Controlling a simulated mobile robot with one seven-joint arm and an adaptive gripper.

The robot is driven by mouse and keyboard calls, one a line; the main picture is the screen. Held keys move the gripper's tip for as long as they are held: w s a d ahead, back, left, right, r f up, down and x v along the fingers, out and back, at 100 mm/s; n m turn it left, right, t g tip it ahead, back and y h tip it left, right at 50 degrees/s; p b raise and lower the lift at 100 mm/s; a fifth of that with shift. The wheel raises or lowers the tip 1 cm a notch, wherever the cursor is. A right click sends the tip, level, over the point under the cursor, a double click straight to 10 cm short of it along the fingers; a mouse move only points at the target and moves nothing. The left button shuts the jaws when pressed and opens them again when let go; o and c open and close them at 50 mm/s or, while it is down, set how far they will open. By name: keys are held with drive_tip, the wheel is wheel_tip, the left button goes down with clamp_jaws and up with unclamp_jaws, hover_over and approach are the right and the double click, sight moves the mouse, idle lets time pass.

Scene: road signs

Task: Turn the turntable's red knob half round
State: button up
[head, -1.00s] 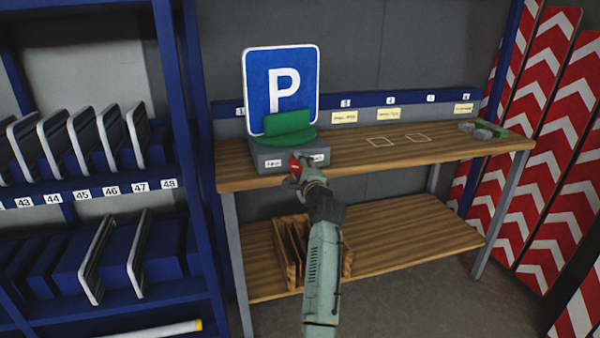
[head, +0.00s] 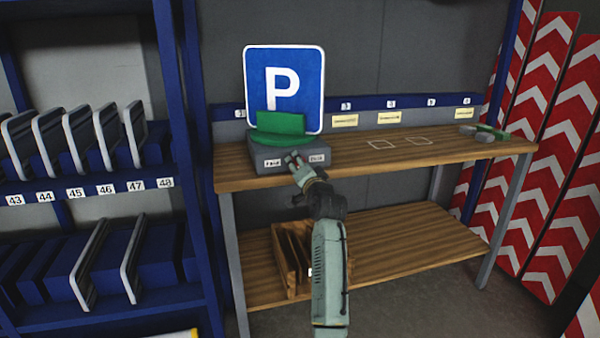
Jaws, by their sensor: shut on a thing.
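The turntable (head: 290,168) is a grey box with a green round top and an upright green holder (head: 281,123), on the left end of the wooden bench. A blue parking sign (head: 308,85) with a white P stands upright behind the holder, its lower part hidden. White labels (head: 272,163) sit on the box's front face, left and right of my gripper. My gripper (head: 295,158) is at the middle of that face, shut on the red knob. The knob is almost wholly hidden by the fingers; only a trace of red shows.
Grey and green pieces (head: 484,132) lie at the bench's right end. White outlines (head: 400,142) mark clear bench top. A blue rack (head: 90,188) with sign plates stands at left, red-white chevron boards (head: 545,110) at right. A wooden divider box (head: 290,258) is on the lower shelf.

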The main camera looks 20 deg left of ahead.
drive_tip(key=shift+r+n+b, duration=0.15)
drive_tip(key=shift+n+b, duration=1.8)
drive_tip(key=shift+n, duration=2.85)
drive_tip(key=shift+a, duration=0.1)
drive_tip(key=o, duration=1.2)
drive_tip(key=shift+c, duration=0.2)
drive_tip(key=shift+s, duration=0.1)
drive_tip(key=v, duration=1.2)
